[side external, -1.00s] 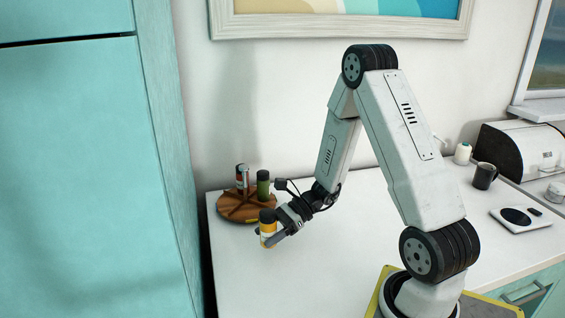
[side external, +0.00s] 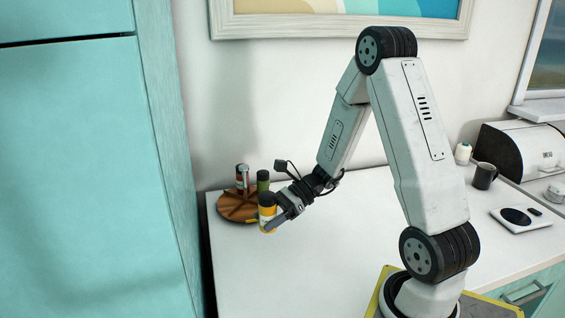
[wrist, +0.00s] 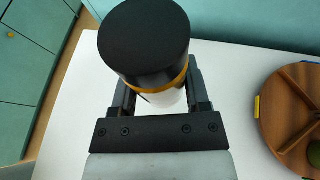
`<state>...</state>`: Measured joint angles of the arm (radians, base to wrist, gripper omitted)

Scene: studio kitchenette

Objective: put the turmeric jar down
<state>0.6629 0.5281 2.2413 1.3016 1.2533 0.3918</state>
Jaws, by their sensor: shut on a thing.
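The turmeric jar (side external: 267,213) is yellow and white with a black lid and is upright. My gripper (side external: 271,223) is shut on it. In the wrist view the jar's black lid (wrist: 144,42) fills the upper middle, with a yellow band below it. The fingers of my gripper (wrist: 158,92) stand on both sides of the jar. The lid hides much of the body, and I cannot tell whether the base touches the counter.
The white counter (side external: 300,270) is bare in front. A teal cabinet (side external: 80,180) stands to the left. A dark mug (side external: 484,177) is far right.

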